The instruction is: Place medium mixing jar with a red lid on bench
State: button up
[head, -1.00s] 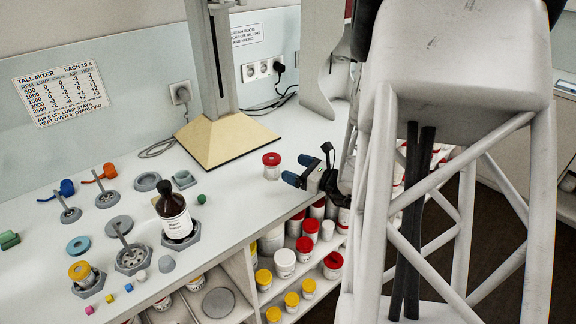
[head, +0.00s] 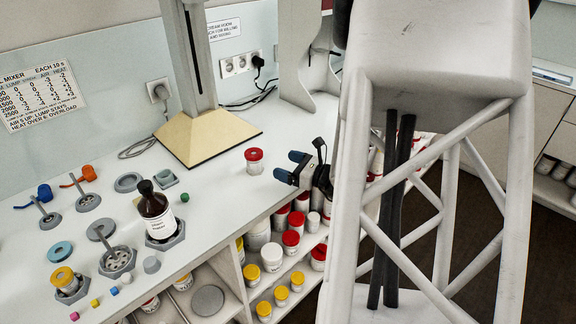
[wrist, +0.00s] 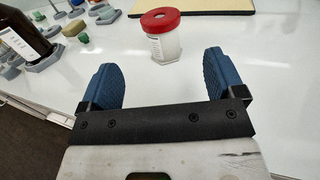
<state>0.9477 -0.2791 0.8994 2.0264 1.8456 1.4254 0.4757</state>
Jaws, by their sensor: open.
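A white jar with a red lid (head: 254,161) stands upright on the white bench (head: 215,220), in front of the mixer's tan base. In the wrist view the same jar (wrist: 162,40) stands just beyond the fingertips, roughly centred between them and not touching either. My gripper (head: 289,167) has blue fingers and is open and empty, to the right of the jar in the head view. In the wrist view my gripper (wrist: 165,75) shows its two fingers wide apart with bare bench between them.
A dark bottle (head: 153,208) sits in a grey holder left of the jar. Several small tools and holders lie at the bench's left. The tall mixer's base (head: 205,138) is behind. Shelves below the front edge hold several red- and yellow-lidded jars (head: 290,240).

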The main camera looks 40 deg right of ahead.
aim_at(261, 159)
jog(key=shift+c, duration=0.3)
jog(key=shift+w+a+f, duration=0.15)
jog(key=shift+w+f, duration=0.05)
jog(key=shift+w, duration=0.45)
jog(key=shift+w+a+f, duration=0.15)
jog(key=shift+w+a, duration=0.05)
jog(key=shift+w, duration=0.5)
jog(key=shift+w+a+f, duration=0.15)
jog(key=shift+w+f, duration=0.05)
jog(key=shift+w, duration=0.45)
jog(key=shift+x, duration=1.3)
jog(key=shift+x, duration=2.6)
jog(key=shift+a, duration=0.1)
jog(key=c, duration=0.9)
